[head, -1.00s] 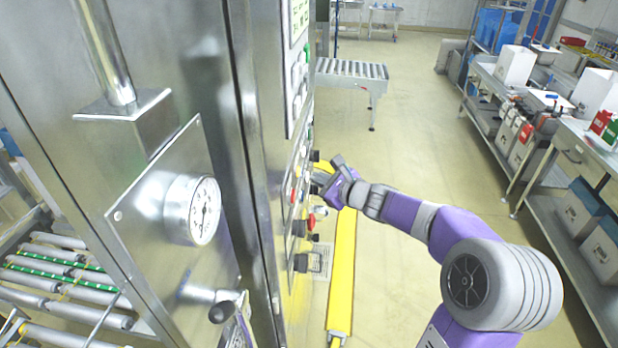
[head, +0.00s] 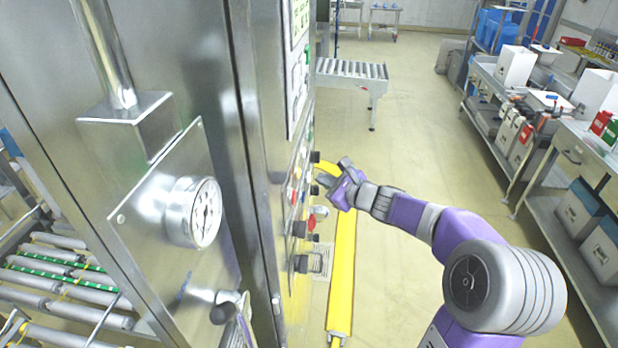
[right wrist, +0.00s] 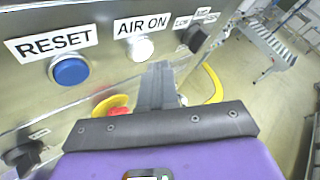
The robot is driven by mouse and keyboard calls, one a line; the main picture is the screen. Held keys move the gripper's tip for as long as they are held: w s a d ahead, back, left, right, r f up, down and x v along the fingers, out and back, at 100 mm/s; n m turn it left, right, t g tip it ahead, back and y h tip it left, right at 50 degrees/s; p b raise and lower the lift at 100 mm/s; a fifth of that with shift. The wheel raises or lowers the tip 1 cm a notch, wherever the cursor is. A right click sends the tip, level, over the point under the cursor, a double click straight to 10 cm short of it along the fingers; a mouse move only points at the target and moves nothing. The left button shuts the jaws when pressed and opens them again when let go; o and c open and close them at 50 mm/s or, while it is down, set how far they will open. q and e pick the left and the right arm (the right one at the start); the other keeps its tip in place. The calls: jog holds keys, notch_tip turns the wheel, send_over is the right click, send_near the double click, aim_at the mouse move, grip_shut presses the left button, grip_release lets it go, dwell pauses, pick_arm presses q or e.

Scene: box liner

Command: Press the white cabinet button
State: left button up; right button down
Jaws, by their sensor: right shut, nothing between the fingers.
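The white button (right wrist: 140,48) sits on the metal cabinet panel under an "AIR ON" label in the right wrist view. My right gripper (right wrist: 157,80) is shut and empty. Its fingertips appear just below and to the right of the white button in that view, with the button's face uncovered. In the head view my right gripper (head: 332,180) is close to the control side of the steel cabinet (head: 262,150). I cannot make out the white button there. My left gripper is not in view.
A blue RESET button (right wrist: 70,70) is left of the white one. A red emergency stop (right wrist: 117,111) with a yellow surround is below. Black knobs (right wrist: 192,38) are nearby. A yellow floor rail (head: 343,270) runs beside the cabinet. Open floor (head: 420,110) lies to the right.

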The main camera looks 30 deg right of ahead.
jog(key=s+d+p, duration=0.1)
jog(key=s+d, duration=0.2)
jog(key=d, duration=0.1)
jog(key=shift+s, duration=0.15)
dwell(0.9)
